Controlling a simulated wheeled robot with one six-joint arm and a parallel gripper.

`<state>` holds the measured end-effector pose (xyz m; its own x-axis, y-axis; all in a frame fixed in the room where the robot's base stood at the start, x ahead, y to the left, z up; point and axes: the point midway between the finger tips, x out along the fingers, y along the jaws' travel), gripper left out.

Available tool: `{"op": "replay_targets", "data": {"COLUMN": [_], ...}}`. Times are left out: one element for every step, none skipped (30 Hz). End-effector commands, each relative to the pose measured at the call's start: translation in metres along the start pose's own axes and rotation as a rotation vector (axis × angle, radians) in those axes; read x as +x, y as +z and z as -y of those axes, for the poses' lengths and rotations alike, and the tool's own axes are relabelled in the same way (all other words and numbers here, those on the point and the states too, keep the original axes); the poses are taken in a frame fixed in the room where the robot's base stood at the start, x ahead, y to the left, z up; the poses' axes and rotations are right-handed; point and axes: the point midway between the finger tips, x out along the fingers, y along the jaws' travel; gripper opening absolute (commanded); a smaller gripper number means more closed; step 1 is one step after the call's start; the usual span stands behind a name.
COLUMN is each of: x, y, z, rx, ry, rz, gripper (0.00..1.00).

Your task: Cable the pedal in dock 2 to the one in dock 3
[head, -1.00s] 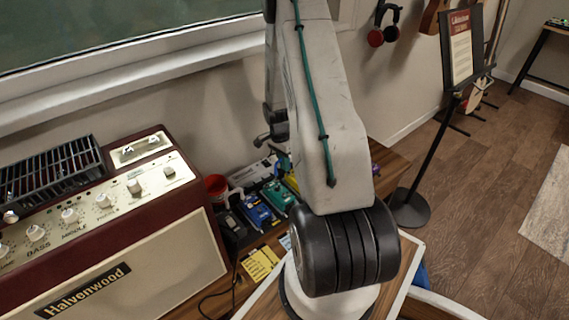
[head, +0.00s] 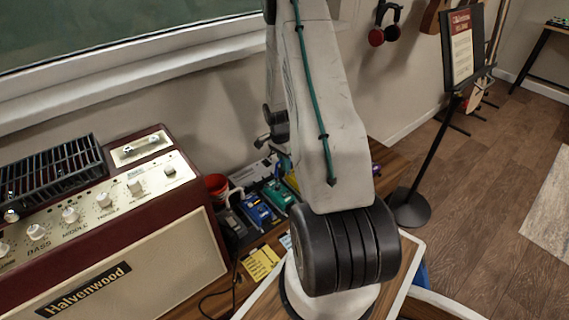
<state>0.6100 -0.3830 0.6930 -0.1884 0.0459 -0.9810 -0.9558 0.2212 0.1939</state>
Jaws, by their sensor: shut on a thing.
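A row of pedals stands on the wooden bench below the window: a black one (head: 232,227), a blue one (head: 257,210), a green one (head: 278,194) and part of a yellow one (head: 292,182). I cannot read any dock numbers, so I cannot tell which are docks 2 and 3. My gripper (head: 281,158) is mostly hidden behind my arm, just above the far end of the row. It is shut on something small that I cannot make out. No patch cable between pedals can be made out.
A dark red amplifier (head: 150,265) with a black grille tray (head: 50,172) fills the left. A red cup (head: 216,185) stands behind the pedals. Yellow notes (head: 261,263) lie in front of them. A black music stand (head: 428,160) stands on the floor at the right.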

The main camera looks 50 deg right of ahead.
Motion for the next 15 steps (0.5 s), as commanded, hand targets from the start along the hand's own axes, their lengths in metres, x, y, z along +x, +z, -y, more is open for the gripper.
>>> {"op": "replay_targets", "data": {"x": [0.0011,0.0017,0.0024,0.0029,0.0035,0.0041,0.0047,0.0052,0.0058,0.0063,0.0068,0.0075,0.008,0.0085,0.0091], "y": [0.0,0.0,0.0,0.0,0.0,0.0,0.0,-0.0001,-0.0001,-0.0001,-0.0001,-0.0001,-0.0001,-0.0001,-0.0001], "z": [0.0002,0.0003,0.0005,0.0006,0.0007,0.0008,0.0009,0.0011,0.0012,0.0013,0.0014,0.0016,0.0017,0.0018,0.0019], "rx": [0.0,0.0,0.0,0.0,0.0,0.0,0.0,0.0,0.0,0.0,0.0,0.0,0.0,0.0,0.0], "ry": [0.0,0.0,0.0,0.0,0.0,0.0,0.0,0.0,0.0,0.0,0.0,0.0,0.0,0.0,0.0], "rz": [0.0,0.0,0.0,0.0,0.0,0.0,0.0,0.0,0.0,0.0,0.0,0.0,0.0,0.0,0.0], "gripper": [0.0,0.0,0.0,0.0,0.0,0.0,0.0,0.0,0.0,0.0,0.0,0.0,0.0,0.0,0.0]}}
